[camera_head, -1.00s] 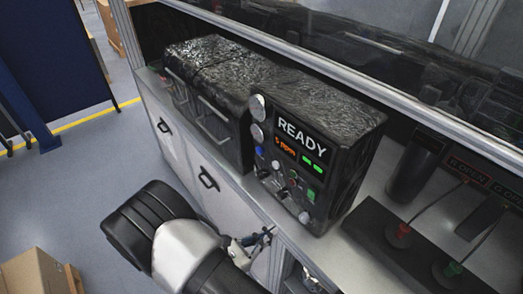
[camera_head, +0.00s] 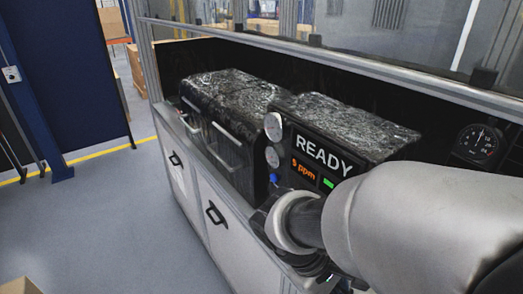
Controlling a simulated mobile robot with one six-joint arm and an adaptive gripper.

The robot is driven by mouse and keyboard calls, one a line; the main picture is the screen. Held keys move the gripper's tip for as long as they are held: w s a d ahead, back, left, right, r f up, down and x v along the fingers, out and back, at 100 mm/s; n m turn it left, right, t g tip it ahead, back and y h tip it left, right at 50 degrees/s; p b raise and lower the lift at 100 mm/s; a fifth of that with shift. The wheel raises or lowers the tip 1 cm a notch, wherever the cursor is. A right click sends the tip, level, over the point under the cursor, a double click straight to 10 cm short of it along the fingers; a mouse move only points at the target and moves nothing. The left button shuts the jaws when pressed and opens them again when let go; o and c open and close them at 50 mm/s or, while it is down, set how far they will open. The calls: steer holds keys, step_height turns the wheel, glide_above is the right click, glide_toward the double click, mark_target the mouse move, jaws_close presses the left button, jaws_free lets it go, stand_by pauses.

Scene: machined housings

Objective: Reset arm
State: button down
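A black box with handles (camera_head: 228,125) stands left of the control box on the white cabinet (camera_head: 205,200). A clear screen on a metal frame (camera_head: 300,42) rises behind them. A round gauge (camera_head: 478,141) sits at the right. The floor at left (camera_head: 100,215) is open.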

steer(key=shift+s+a+f+m+t+y+b, duration=0.1)
steer(key=shift+s+a+m+t+y+b, duration=0.2)
steer(key=shift+s+m+t+y+b, duration=0.85)
steer(key=shift+s+a+f+m+t+y+b, duration=0.1)
steer(key=shift+s+a+m+t+y+b, duration=0.15)
steer(key=shift+s+m+t+y+b, duration=0.7)
steer(key=shift+s+a+m+t+y+b, duration=0.3)
steer(key=shift+s+m+t+y+b, duration=0.35)
steer(key=shift+m+y+b, duration=0.75)
steer(key=shift+m+h, duration=0.3)
